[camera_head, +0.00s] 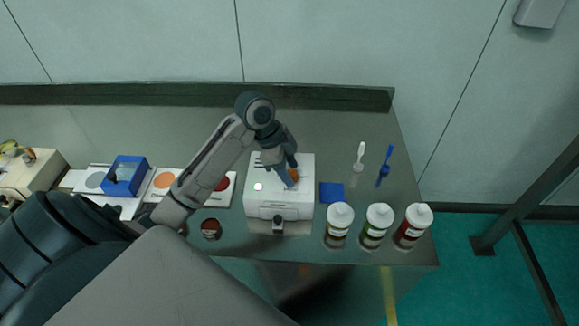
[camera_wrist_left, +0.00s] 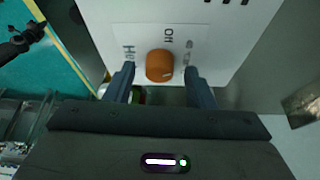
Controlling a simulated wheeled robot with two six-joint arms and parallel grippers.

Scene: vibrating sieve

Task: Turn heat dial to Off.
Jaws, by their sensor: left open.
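The white box (camera_head: 260,211) stands on the bench in the middle of the head view. Its orange heat dial (camera_head: 294,174) shows partly behind my left gripper (camera_head: 290,181), which is right at it. In the left wrist view the round orange dial (camera_wrist_left: 160,64) sits on the white panel (camera_wrist_left: 110,20). "Off" is printed above it, with more lettering left and right, partly hidden by the fingers. A small pale mark shows on the dial's lower right side. My left gripper (camera_wrist_left: 158,74) is open, one finger on each side of the dial, with gaps visible. My right gripper is not in view.
Three capped bottles (camera_head: 377,226) stand right of the box, near the front edge. A blue square (camera_head: 332,192), a white brush-like tool (camera_head: 360,158) and a blue one (camera_head: 384,165) lie nearby.

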